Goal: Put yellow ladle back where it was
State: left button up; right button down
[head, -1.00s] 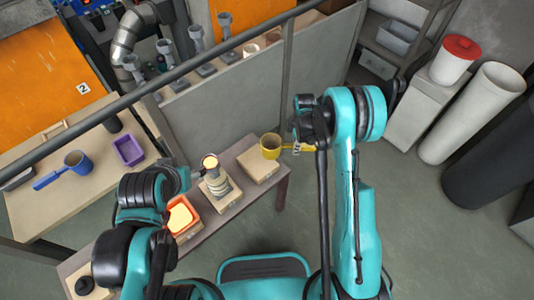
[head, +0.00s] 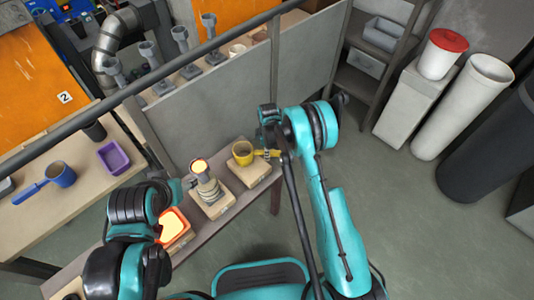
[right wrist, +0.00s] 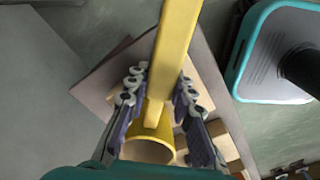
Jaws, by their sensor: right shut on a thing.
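The yellow ladle (head: 243,153) is at the right end of the narrow bench, over the back part of a light wooden block (head: 250,173). I cannot tell whether it touches the block. My right gripper (head: 268,153) is shut on its yellow handle. In the right wrist view the handle (right wrist: 175,45) runs between the fingers (right wrist: 155,100), with the round cup (right wrist: 150,148) at the bottom. My left gripper (head: 184,186) is beside a stacked ring-shaped stand with a glowing top (head: 199,167). Whether it is open or shut is unclear.
A glowing orange mould box (head: 173,226) stands on the bench left of the stand. A grey partition (head: 235,100) rises behind the bench. A blue ladle (head: 58,175) and a purple tray (head: 114,157) lie on the left table.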

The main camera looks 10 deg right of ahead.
jog(key=c, duration=1.3)
grip_release()
jog(key=shift+f, duration=0.1)
